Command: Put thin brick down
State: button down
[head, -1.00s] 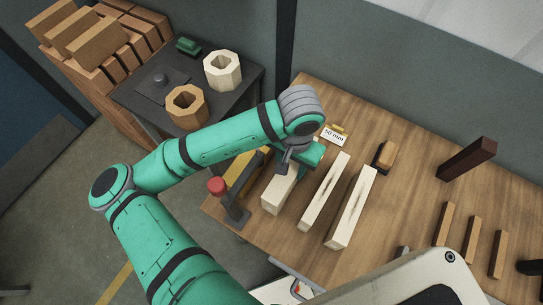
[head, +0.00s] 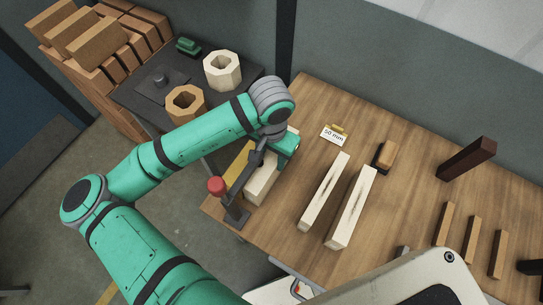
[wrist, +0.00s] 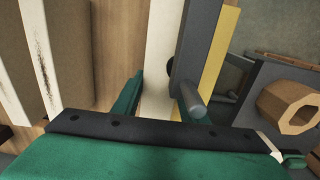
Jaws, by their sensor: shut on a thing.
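A long pale cream brick (head: 261,186) is between the fingers of my gripper (head: 284,147), which is shut on it. In the head view it lies alongside the dark clamp with the red knob (head: 217,185), partly hidden by the clamp's arm and my gripper. In the wrist view the cream brick (wrist: 161,45) runs between the two green fingers (wrist: 152,98), close beside the clamp's grey bar (wrist: 195,45). Whether its underside touches the tabletop cannot be told.
Two cracked pale bricks (head: 325,190) (head: 352,206) lie to the right on the wooden table (head: 410,200). A yellow strip (head: 238,167) lies by the clamp.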

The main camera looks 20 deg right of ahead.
jog(key=shift+f, duration=0.1)
jog(key=c, duration=1.1)
grip_release()
notch_tip(320, 180, up, 12)
